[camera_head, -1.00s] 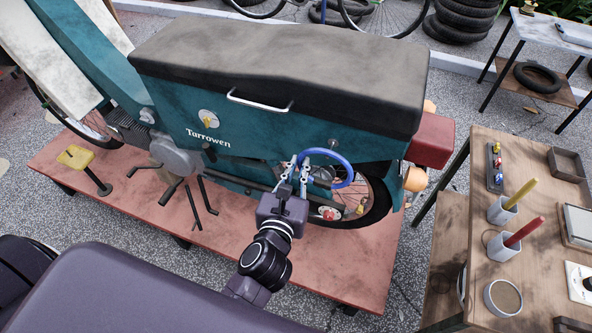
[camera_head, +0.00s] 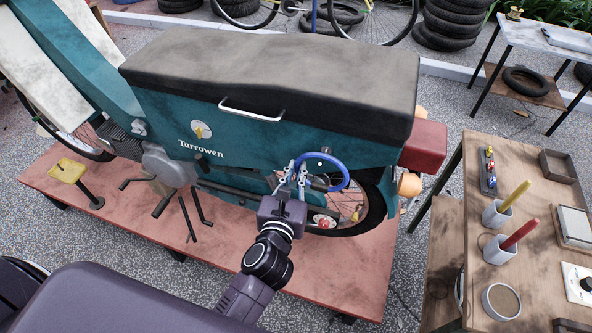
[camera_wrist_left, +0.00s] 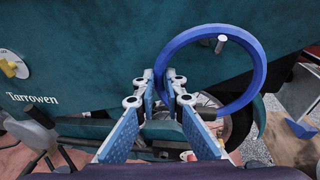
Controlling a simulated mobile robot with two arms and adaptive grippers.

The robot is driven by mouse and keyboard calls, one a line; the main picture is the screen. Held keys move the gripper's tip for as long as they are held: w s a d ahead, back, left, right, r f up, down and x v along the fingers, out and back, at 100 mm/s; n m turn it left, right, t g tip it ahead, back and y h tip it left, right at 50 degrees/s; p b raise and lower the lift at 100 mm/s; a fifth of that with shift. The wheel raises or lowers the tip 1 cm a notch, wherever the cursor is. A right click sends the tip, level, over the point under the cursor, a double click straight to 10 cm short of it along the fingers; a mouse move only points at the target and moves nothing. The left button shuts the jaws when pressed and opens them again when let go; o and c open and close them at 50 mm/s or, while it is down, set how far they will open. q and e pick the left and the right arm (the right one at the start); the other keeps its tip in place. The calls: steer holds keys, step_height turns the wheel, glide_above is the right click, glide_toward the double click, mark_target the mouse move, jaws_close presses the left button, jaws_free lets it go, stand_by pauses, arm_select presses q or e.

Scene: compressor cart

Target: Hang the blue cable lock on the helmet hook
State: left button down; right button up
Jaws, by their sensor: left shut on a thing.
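The blue cable lock (camera_head: 345,172) is a ring held upright in front of the teal side panel of the motorcycle, below the seat. In the left wrist view the lock (camera_wrist_left: 260,75) shows as a large open loop. My left gripper (camera_head: 293,170) is shut on the loop's left side, its fingertips pinching it in the left wrist view (camera_wrist_left: 166,85). A small pale peg, apparently the helmet hook (camera_wrist_left: 220,44), shows against the panel near the loop's upper inner edge. I cannot tell whether it passes through the loop. My right gripper is not in view.
The teal motorcycle (camera_head: 240,135) stands on a red platform (camera_head: 345,265), its rear wheel (camera_head: 372,215) just behind the lock. A wooden bench (camera_head: 520,245) with cups and trays stands at the right. A yellow-topped pedal (camera_head: 68,170) is at the left.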

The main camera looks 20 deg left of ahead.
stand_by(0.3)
arm_select(q)
steer(key=c, duration=1.9)
jaws_free()
steer(key=shift+c, duration=0.2)
steer(key=shift+s+f, duration=0.1)
steer(key=shift+s, duration=0.1)
steer(key=s+d+r, duration=0.1)
steer(key=s+r, duration=0.1)
steer(key=s, duration=0.9)
steer(key=shift+s+r, duration=0.15)
steer(key=shift+s, duration=0.1)
steer(key=shift+d, duration=0.1)
